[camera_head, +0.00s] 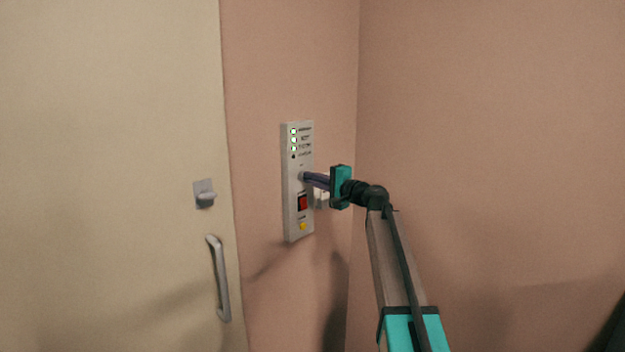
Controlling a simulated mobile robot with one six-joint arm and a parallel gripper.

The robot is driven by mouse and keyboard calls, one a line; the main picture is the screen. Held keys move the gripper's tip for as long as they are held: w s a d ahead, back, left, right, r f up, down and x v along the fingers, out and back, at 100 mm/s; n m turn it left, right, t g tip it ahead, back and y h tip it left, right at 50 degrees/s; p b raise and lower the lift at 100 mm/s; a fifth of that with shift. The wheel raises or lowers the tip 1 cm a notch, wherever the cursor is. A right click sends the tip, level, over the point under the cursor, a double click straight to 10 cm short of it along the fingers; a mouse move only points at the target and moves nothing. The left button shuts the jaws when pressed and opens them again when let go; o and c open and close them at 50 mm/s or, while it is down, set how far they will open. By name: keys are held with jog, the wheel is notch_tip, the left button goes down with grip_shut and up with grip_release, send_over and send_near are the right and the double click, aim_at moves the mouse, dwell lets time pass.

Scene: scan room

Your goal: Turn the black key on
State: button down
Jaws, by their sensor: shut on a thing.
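A pale grey control panel (291,185) is fixed upright on the pinkish wall, left of the room corner. My gripper (308,177) reaches it from the right, its fingers at the key switch in the panel's middle. It is shut on the black key, which is mostly hidden between the fingers. Which way the key is turned cannot be told. Above it on the panel are several small indicator lights (294,140), some lit.
A red switch (302,203) and a yellow button (303,226) sit on the panel below my fingers. A beige door (110,180) with a latch (204,193) and a grey handle (219,280) stands at the left. The wall (490,140) on the right is bare.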

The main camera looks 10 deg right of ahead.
jog(key=shift+d, duration=0.15)
jog(key=c, duration=1.9)
grip_release()
jog(key=b+v, duration=0.3)
jog(key=v, duration=1)
jog(key=shift+s+d, duration=0.2)
jog(key=shift+s, duration=0.15)
